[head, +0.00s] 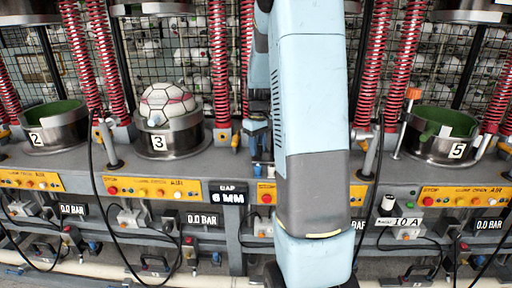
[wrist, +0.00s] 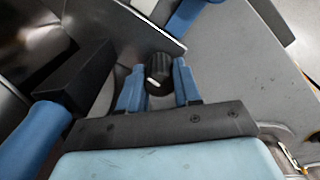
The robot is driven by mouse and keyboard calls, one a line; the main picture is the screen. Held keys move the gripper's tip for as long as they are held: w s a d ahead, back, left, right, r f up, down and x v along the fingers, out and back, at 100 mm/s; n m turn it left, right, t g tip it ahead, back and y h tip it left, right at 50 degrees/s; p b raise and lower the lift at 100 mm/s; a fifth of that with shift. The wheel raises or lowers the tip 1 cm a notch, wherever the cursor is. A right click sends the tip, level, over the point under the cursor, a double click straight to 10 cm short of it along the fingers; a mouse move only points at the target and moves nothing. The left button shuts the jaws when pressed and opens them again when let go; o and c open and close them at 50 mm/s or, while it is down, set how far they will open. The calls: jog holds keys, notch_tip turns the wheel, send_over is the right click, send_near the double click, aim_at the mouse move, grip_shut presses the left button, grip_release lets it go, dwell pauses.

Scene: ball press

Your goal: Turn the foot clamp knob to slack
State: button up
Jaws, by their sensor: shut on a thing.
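A black knob (wrist: 158,72) with a white pointer mark shows in the wrist view. It sits between the two blue fingers of my gripper (wrist: 158,88), which is shut on it. The white mark is on the knob's left side in that view. A grey metal plate lies around and beyond the knob. In the head view my light blue and grey arm hangs down in the middle and hides the station behind it. My fingertips and the knob cannot be made out there.
In the wrist view, a blue-handled black part (wrist: 40,132) lies close to the left of my gripper. In the head view, station 3 (head: 170,140) holds a ball; stations 2 (head: 55,140) and 5 (head: 440,146) show green inside. Black cables hang along the front.

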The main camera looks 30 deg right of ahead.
jog(key=o, duration=1)
jog(key=shift+o, duration=0.2)
notch_tip(320, 180, up, 14)
jog(key=shift+f, duration=0.15)
jog(key=shift+w, duration=0.1)
